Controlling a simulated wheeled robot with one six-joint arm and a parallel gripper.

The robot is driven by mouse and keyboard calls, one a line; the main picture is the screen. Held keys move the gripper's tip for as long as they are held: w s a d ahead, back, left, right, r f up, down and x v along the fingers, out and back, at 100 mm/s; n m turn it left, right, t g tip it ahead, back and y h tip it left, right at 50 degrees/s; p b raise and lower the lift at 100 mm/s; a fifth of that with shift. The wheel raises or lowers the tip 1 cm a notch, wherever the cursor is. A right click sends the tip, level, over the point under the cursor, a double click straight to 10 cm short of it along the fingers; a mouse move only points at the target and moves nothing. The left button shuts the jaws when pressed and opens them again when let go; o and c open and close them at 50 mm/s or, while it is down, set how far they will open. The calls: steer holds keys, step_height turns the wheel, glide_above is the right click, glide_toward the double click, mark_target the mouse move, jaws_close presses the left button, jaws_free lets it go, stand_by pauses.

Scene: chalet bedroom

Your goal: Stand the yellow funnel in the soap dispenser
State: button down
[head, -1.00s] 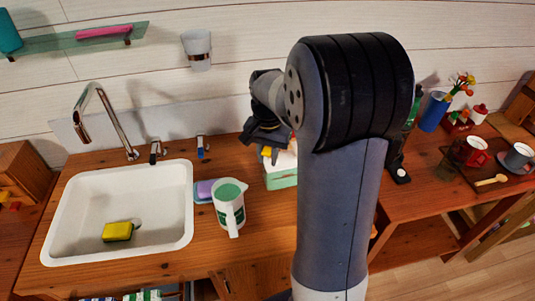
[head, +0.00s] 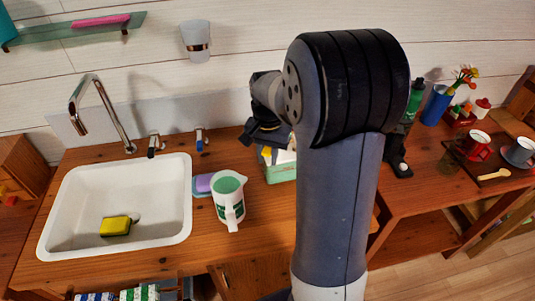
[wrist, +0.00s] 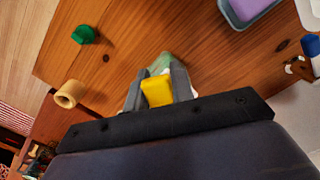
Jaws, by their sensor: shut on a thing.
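My gripper (wrist: 156,92) is shut on a yellow piece (wrist: 157,90), which I take to be the yellow funnel. It shows between the two grey fingers in the wrist view. A pale green, partly clear thing (wrist: 162,62) shows just beyond the fingertips; it may be the soap dispenser, but most of it is hidden. In the head view my gripper (head: 264,134) is over the counter, with a bit of yellow (head: 266,152) below it, in front of a green and white box (head: 281,173). I cannot tell whether the funnel touches anything.
The white sink (head: 75,245) holds a yellow sponge. A green object (wrist: 84,34) and a tan ring (wrist: 69,94) show in the wrist view. Bare counter lies in front.

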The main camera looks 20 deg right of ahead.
steer(key=shift+f, duration=0.4)
steer(key=c, duration=1.1)
jaws_free()
steer(key=shift+c, duration=0.2)
steer(key=shift+r, duration=0.15)
step_height(320, 180, up, 11)
steer(key=shift+w+f+b, duration=0.1)
steer(key=shift+f+b, duration=0.1)
steer(key=shift+b, duration=0.1)
steer(key=shift+f, duration=0.15)
